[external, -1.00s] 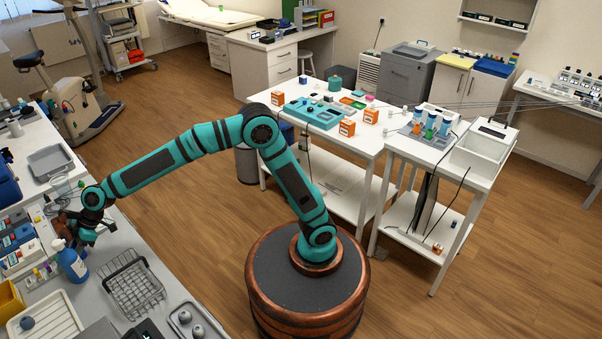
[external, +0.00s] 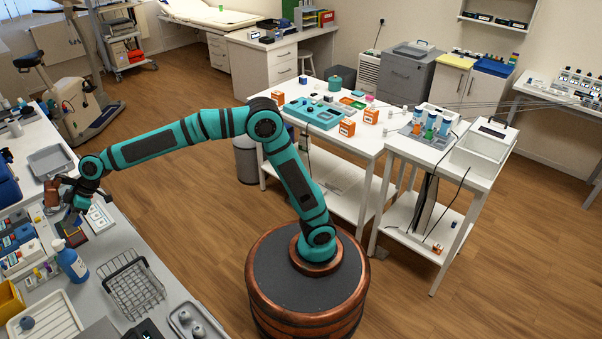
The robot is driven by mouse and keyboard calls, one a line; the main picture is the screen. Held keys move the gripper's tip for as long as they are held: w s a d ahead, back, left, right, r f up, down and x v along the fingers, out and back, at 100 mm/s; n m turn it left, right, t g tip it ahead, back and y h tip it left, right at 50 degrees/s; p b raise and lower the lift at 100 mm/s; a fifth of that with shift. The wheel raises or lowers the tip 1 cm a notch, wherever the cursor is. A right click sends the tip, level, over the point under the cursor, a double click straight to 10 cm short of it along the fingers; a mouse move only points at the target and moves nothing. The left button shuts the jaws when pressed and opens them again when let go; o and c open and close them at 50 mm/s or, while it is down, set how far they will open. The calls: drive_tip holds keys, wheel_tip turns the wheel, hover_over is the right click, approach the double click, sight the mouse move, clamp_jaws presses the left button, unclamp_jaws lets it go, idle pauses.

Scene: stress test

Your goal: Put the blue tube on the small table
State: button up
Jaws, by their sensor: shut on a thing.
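My gripper (external: 70,212) is at the far left, above the left bench and behind the spray bottle. It is shut on a small bluish thing (external: 71,216), which looks like the blue tube; it is too small and too covered by the fingers to show clearly. The small white table (external: 484,185) stands at the right, far from my gripper.
The left bench (external: 100,262) is crowded: a blue spray bottle (external: 71,262), a wire basket (external: 132,287), a white tray (external: 45,318) and a grey tray (external: 50,162). A longer white table (external: 362,150) with orange boxes adjoins the small table.

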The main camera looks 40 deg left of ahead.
drive_tip(key=w+a+f+m+t+y, duration=0.1)
drive_tip(key=w+a+f+m+y, duration=0.3)
drive_tip(key=w+a, duration=1.35)
drive_tip(key=w+a+f+m+t+y, duration=0.1)
drive_tip(key=w+a+f+m+t, duration=0.15)
drive_tip(key=w+a, duration=0.7)
drive_tip(key=w+a+f+m+t+y, duration=0.1)
drive_tip(key=w+a+f+m, duration=0.4)
drive_tip(key=w, duration=0.7)
drive_tip(key=w+a+f+m+t, duration=0.1)
drive_tip(key=w+f+m+t, duration=0.1)
drive_tip(key=w, duration=1.3)
drive_tip(key=w+a+f+m+t, duration=0.2)
drive_tip(key=w+f, duration=0.1)
drive_tip(key=w, duration=1.2)
drive_tip(key=w+a+f+m+t+y, duration=0.1)
drive_tip(key=w+a+f+m+t, duration=0.1)
drive_tip(key=w, duration=1.3)
drive_tip(key=shift+w+f, duration=0.35)
drive_tip(key=shift+f, duration=0.05)
drive_tip(key=shift+m, duration=0.25)
